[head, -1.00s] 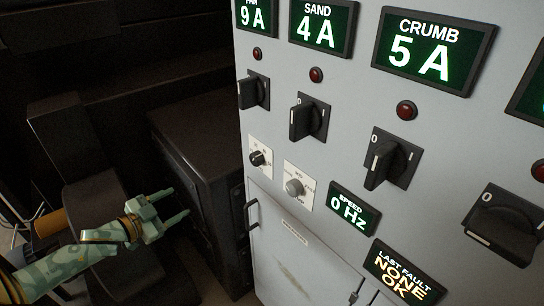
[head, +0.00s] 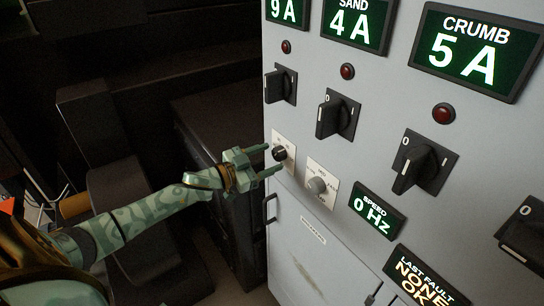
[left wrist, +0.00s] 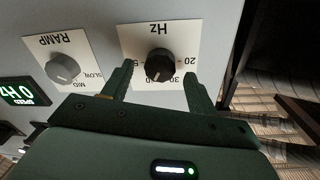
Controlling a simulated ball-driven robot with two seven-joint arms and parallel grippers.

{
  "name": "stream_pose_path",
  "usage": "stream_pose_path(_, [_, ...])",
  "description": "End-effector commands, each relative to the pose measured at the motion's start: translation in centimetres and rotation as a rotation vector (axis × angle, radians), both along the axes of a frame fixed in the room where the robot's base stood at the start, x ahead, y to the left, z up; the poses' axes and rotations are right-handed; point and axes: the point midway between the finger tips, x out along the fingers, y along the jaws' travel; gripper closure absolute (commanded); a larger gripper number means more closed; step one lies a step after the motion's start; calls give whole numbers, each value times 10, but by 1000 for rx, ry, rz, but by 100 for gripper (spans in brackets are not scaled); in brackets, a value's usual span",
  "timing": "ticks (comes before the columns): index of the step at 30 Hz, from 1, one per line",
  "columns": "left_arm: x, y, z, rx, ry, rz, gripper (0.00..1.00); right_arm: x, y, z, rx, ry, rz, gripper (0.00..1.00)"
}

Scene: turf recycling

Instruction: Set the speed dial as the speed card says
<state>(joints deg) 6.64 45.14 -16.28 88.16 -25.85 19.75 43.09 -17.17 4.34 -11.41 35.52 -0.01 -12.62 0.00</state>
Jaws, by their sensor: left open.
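The speed dial is a black knob (head: 279,153) on a small white plate marked Hz, low on the left of the grey panel. In the left wrist view the knob (left wrist: 159,65) shows between my fingers, with a scale that includes 20 and 30. My left gripper (head: 271,160) is open, its fingertips at either side of the knob; I cannot tell whether they touch it. The speed display (head: 373,210) reads 0 Hz. No speed card shows in these frames. My right gripper is out of view.
The grey ramp knob (head: 317,186) sits just right of the dial. Several black rotary switches (head: 337,116) with red lamps are above. A door handle (head: 269,208) is below the dial.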

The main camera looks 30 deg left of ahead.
Motion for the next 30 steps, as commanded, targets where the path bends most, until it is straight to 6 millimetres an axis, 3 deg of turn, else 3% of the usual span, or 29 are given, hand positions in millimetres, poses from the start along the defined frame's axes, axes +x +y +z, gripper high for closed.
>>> stream_pose_path(4, [14,-7,0,-1,-1,1,42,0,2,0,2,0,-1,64])
stream_pose_path(14, [17,-9,-1,0,1,0,42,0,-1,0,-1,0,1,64])
stream_pose_path(19, [17,-9,-1,0,1,0,86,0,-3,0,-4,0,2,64])
stream_pose_path(30, [17,-9,0,36,-13,-1,86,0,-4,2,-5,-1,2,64])
